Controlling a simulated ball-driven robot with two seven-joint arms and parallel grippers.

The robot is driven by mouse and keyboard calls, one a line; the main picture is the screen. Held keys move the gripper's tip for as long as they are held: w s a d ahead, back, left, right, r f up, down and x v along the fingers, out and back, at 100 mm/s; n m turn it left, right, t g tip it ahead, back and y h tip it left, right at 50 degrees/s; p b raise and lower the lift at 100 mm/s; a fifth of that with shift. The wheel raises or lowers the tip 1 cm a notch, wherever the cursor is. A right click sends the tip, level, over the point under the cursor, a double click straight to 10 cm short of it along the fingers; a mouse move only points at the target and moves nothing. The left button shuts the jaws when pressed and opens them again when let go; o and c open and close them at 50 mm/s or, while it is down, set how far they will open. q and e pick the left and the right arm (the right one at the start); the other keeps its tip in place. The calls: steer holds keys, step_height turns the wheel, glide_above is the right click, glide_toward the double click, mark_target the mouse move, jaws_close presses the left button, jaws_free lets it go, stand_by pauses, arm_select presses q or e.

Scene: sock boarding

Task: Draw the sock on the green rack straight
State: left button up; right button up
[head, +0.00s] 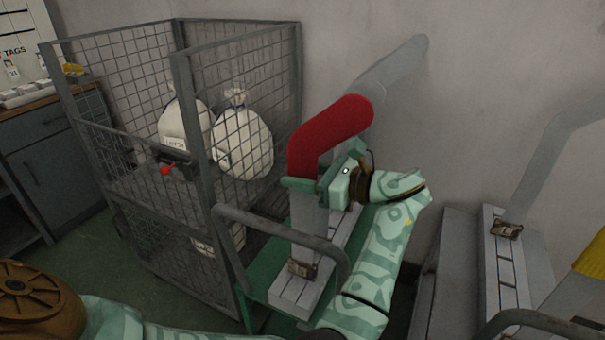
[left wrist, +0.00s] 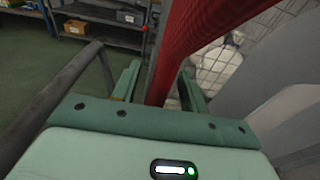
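A red sock (head: 325,135) sits on a bent, leg-shaped grey form (head: 308,215) on the green rack (head: 262,272). Its upper part bends to the right, and bare form shows below its lower edge. My left gripper (head: 302,186) is at that lower edge, with its fingers reaching left across the form. In the left wrist view the red sock (left wrist: 180,50) runs down between the two fingers (left wrist: 158,88). A gap shows beside the left finger, so the gripper looks open around it. Whether the right finger touches the cloth is unclear. My right gripper is not in view.
A wire mesh cage (head: 190,130) with white sacks (head: 243,143) stands left of the rack. A grey rail (head: 280,228) curves in front of the form. Another rack (head: 505,270) with a grey form and a yellow sock (head: 592,258) is at the right. A wall is behind.

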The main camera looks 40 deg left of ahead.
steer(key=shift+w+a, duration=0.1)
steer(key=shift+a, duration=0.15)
arm_select(q)
steer(key=f+b+v, duration=0.1)
steer(key=b+v, duration=0.3)
steer(key=v, duration=0.5)
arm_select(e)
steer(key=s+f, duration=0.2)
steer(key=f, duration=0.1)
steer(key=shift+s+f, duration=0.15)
arm_select(q)
steer(key=shift+r, duration=0.1)
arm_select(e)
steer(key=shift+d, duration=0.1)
